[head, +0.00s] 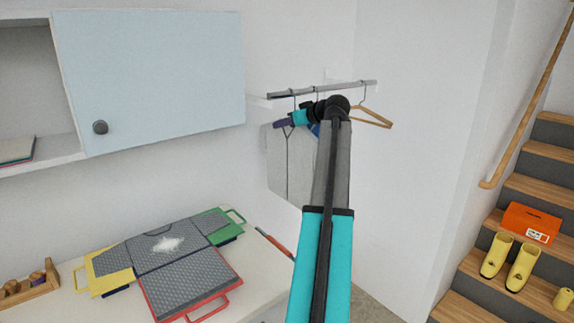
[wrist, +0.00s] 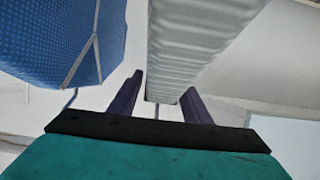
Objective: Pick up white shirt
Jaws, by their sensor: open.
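A white or pale grey shirt (head: 285,165) hangs from the rail in the head view, left of my arm, which hides part of it. In the wrist view a pale rippled cloth (wrist: 190,45), which looks like this shirt, comes down from the top to between the two dark purple fingers. My gripper (wrist: 160,103) is open around its lower visible end. I cannot tell whether the fingers touch it. In the head view my gripper (head: 284,122) is at the shirt's top, just below the rail.
The metal rail (head: 350,87) is fixed to the wall, with an empty wooden hanger (head: 372,118) at right. A blue patterned garment (wrist: 65,35) hangs close at left in the wrist view. A cabinet door (head: 150,80) is at left, above a counter with coloured boards (head: 160,252).

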